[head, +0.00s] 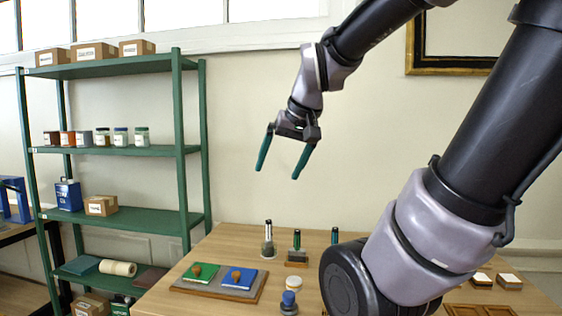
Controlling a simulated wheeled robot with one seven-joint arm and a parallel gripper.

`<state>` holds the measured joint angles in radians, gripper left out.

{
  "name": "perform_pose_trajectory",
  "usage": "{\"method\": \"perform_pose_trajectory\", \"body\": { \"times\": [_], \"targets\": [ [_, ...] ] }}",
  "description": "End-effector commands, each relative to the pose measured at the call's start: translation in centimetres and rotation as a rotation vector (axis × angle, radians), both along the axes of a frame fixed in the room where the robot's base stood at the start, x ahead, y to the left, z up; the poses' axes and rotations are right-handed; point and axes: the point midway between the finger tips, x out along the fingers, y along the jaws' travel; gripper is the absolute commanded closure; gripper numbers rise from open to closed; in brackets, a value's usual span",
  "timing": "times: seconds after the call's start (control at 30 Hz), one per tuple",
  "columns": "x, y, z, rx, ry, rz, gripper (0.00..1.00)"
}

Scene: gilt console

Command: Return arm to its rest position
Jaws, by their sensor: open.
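My gripper (284,152) is in the upper middle of the head view. Its two green fingers are spread apart and point down, with nothing between them. It hangs in the air well above the wooden table (215,250), apart from everything on it. My arm comes in from the right and covers part of the table's right side.
A green shelf unit (120,151) with boxes and jars stands at the left. A framed picture (455,66) hangs at the upper right.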

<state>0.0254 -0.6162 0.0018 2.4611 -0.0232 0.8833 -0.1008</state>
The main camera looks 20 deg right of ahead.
Motion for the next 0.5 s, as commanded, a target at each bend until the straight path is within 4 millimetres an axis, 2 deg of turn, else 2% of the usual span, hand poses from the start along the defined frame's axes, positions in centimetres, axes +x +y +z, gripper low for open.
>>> {"method": "perform_pose_trajectory", "body": {
  "times": [0.03,0.1,0.2,0.5],
  "targets": [
    [-1.1,0.4,0.6,0.027,-0.021,-0.019,0.06],
    [-2.2,0.8,1.1,0.059,-0.038,-0.043,0.06],
    [-3.0,1.1,1.4,0.085,-0.049,-0.063,0.06],
    [-3.3,1.2,1.4,0.093,-0.05,-0.07,0.06]
  ]
}}
